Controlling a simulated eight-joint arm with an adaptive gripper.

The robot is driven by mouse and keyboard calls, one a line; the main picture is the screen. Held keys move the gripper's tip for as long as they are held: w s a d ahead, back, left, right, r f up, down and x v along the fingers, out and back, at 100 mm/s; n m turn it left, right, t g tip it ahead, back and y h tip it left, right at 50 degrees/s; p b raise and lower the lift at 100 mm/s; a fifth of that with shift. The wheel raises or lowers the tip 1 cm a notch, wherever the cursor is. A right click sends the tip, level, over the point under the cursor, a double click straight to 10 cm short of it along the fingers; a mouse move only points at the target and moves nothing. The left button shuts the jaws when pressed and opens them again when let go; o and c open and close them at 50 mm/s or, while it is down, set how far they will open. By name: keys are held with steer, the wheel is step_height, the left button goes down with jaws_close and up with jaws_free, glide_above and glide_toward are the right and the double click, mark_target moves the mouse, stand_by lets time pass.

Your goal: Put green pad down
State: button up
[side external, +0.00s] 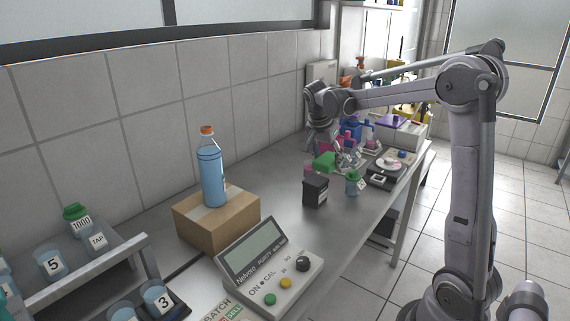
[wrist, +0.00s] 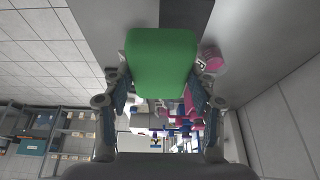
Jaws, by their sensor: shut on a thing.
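A green pad (wrist: 161,62) fills the top middle of the wrist view, between the fingers of my gripper (wrist: 160,88). The gripper is shut on it. In the side external view the green pad (side external: 324,161) shows as a small block below my gripper (side external: 334,152), at the far part of the grey bench (side external: 262,180). It appears to be close above the bench top; I cannot tell whether it touches it. The fingers are small and partly lost among the objects behind them.
A blue bottle (side external: 210,172) stands on a cardboard box (side external: 216,222). A meter (side external: 268,268) is at the front.

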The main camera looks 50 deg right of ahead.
steer(key=w+d+f, duration=0.2)
steer(key=w+d, duration=0.1)
steer(key=w, duration=0.4)
glide_above(278, 189)
steer(key=a, duration=0.2)
steer(key=f, duration=0.7)
steer(key=shift+s+d, duration=0.15)
steer(key=shift+d, duration=0.1)
steer(key=shift+f, duration=2.05)
steer(key=shift+f, duration=0.15)
steer(key=o, duration=0.9)
steer(key=shift+o, duration=0.2)
